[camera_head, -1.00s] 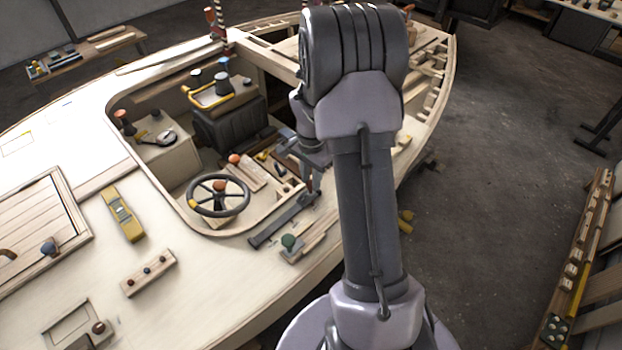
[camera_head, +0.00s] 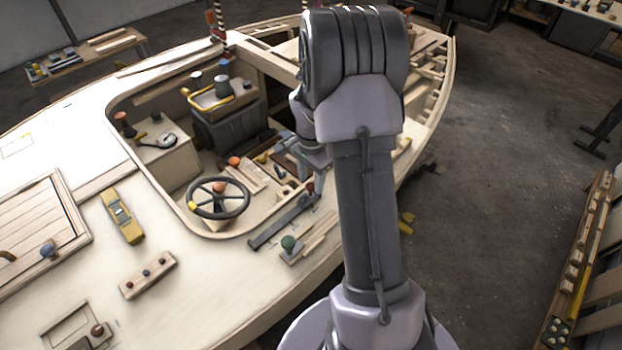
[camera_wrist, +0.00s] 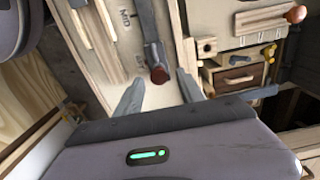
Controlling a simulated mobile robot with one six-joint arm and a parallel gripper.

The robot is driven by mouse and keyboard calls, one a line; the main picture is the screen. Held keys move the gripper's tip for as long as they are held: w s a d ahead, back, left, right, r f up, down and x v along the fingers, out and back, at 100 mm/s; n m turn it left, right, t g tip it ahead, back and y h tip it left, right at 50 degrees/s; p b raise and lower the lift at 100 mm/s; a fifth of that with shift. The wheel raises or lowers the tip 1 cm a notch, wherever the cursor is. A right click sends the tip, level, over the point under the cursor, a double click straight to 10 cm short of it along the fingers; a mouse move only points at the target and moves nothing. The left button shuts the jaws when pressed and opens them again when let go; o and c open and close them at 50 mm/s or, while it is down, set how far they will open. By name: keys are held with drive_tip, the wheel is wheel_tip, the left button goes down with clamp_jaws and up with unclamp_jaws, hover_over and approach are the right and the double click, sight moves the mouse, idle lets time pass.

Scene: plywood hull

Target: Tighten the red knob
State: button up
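In the wrist view a dark red knob (camera_wrist: 159,75) sits at the near end of a dark metal bar (camera_wrist: 150,32) on a pale wooden board. My gripper (camera_wrist: 159,80) is open, with one fingertip to each side of the knob and visible gaps between. Whether the fingers are level with the knob or above it, I cannot tell. In the head view the knob (camera_head: 309,187) shows at the right end of the bar (camera_head: 283,222), just below my gripper (camera_head: 308,165), partly hidden near my arm.
An orange-red ball knob (camera_wrist: 296,13) stands to the right in the wrist view, near a small drawer (camera_wrist: 238,78). The deck at lower left has clear areas.

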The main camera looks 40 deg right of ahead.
sight(310, 185)
wheel_tip(310, 185, up, 17)
drive_tip(key=p, duration=0.6)
drive_tip(key=shift+r, duration=0.2)
drive_tip(key=s+a+r+n+t+b, duration=0.2)
drive_tip(key=a+r+n, duration=0.1)
drive_tip(key=a+r, duration=0.4)
drive_tip(key=s+a+r+n+t+y+b, duration=0.1)
drive_tip(key=s+a+n+t+y+b, duration=0.1)
drive_tip(key=s+a+n, duration=0.7)
drive_tip(key=s+a+t, duration=0.1)
drive_tip(key=s+a, duration=0.6)
drive_tip(key=a, duration=0.2)
drive_tip(key=shift+s+a+r+t+b, duration=0.25)
drive_tip(key=shift+s+a+t+b, duration=0.05)
drive_tip(key=shift+t, duration=0.1)
